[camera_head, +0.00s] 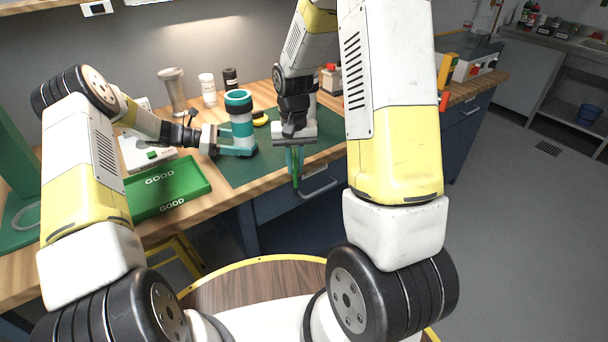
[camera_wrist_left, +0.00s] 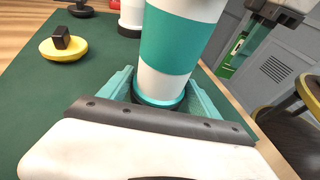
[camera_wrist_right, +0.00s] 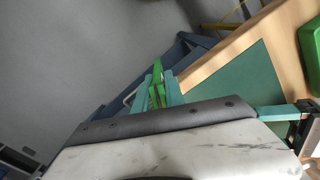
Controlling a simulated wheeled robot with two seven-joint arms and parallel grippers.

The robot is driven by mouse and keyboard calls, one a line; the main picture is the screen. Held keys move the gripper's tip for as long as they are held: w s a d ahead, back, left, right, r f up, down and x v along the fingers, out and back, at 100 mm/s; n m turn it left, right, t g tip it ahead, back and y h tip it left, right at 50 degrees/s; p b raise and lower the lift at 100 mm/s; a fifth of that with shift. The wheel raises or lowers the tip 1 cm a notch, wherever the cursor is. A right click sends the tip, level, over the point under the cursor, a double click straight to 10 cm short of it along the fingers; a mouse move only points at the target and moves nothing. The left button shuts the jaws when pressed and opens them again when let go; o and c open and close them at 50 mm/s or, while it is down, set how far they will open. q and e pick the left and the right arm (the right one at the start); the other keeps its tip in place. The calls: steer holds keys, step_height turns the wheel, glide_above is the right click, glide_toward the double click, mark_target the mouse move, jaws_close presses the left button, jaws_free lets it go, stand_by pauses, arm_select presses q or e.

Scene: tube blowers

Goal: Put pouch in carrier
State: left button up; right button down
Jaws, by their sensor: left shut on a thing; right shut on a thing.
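The carrier (camera_head: 242,128), a white and teal cylinder with a dark base, stands upright on the green mat. My left gripper (camera_head: 238,152) is shut around its lower part; the left wrist view also shows the carrier (camera_wrist_left: 178,45) between the fingers. My right gripper (camera_head: 296,165) points down just in front of the bench edge, right of the carrier and apart from it. It is shut on a narrow green pouch (camera_head: 297,178), which hangs between its fingers. The pouch also shows in the right wrist view (camera_wrist_right: 157,90). The inside of the carrier is hidden.
A green tray marked GOOD (camera_head: 168,203) lies left of the mat (camera_head: 250,172). A yellow round piece with a dark knob (camera_wrist_left: 62,48) lies behind the carrier. A metal cup (camera_head: 174,90) and bottles stand at the back. A drawer handle (camera_head: 318,188) is below the edge.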

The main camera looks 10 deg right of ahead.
steer(key=w+a+r, duration=0.3)
steer(key=w+r, duration=0.7)
steer(key=r, duration=0.1)
steer(key=w+a+r, duration=0.3)
steer(key=w+r, duration=0.6)
steer(key=r, duration=0.2)
steer(key=s+a+r, duration=0.2)
steer(key=a+r, duration=0.1)
steer(key=a, duration=0.3)
steer(key=shift+a+r, duration=0.2)
steer(key=shift+a, duration=0.2)
steer(key=shift+f, duration=1.55)
steer(key=shift+f, duration=0.3)
steer(key=shift+f, duration=2.75)
steer(key=shift+f, duration=0.15)
